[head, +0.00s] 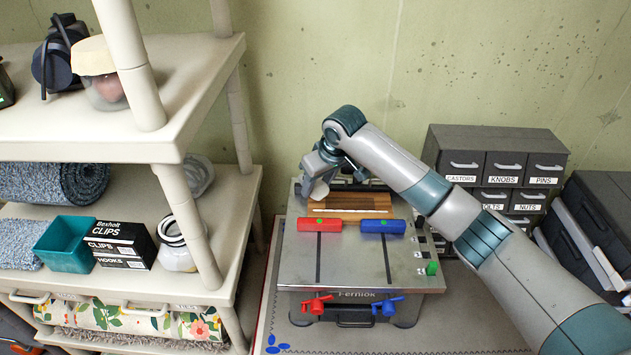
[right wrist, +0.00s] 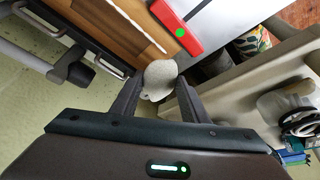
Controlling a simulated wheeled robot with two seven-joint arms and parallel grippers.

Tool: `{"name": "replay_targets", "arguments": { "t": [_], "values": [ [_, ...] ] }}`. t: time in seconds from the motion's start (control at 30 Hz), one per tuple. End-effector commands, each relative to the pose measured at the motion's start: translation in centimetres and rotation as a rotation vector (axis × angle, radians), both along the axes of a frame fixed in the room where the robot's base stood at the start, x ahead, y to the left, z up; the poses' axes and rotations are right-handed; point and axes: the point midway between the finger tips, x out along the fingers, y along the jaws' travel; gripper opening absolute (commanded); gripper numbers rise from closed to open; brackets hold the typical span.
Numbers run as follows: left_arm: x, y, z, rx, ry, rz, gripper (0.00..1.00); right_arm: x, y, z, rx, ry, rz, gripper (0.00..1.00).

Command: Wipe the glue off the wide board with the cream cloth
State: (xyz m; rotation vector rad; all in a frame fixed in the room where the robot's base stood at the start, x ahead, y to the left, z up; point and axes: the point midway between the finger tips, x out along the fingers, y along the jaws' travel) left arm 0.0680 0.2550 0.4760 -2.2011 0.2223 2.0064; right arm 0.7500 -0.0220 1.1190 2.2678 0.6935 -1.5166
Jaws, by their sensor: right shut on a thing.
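The wide brown board (head: 365,201) lies on top of a metal bench with red and blue jaws. A pale line of glue (head: 350,211) runs along it, near the front edge. The board also shows in the right wrist view (right wrist: 100,32), with the glue line (right wrist: 140,30) beside the cloth. My right gripper (head: 318,188) is shut on the cream cloth (right wrist: 160,74), a bunched pale lump at the board's left end. I cannot tell whether the cloth touches the board. My left gripper is out of view.
The red jaw (head: 297,235) and blue jaw (head: 383,227) stand in front of the board. Loaded shelves (head: 150,220) are at the left, with a teal bin (head: 66,243). A labelled drawer cabinet (head: 497,160) stands at the right. The bench's front top is mostly bare.

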Motion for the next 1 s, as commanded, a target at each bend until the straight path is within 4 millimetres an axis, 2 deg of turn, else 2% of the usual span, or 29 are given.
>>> {"name": "replay_targets", "arguments": {
  "t": [0.3,0.8,1.0],
  "values": [
    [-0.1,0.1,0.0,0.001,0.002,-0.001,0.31,0.7,-0.4,1.7,0.000,-0.001,-0.002,0.23],
    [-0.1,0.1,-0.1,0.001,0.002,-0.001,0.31,0.6,-0.4,1.7,-0.001,0.000,-0.004,0.23],
    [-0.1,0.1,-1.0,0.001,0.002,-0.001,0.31,0.1,-1.2,1.2,0.003,0.002,-0.028,0.23]
  ]
}}
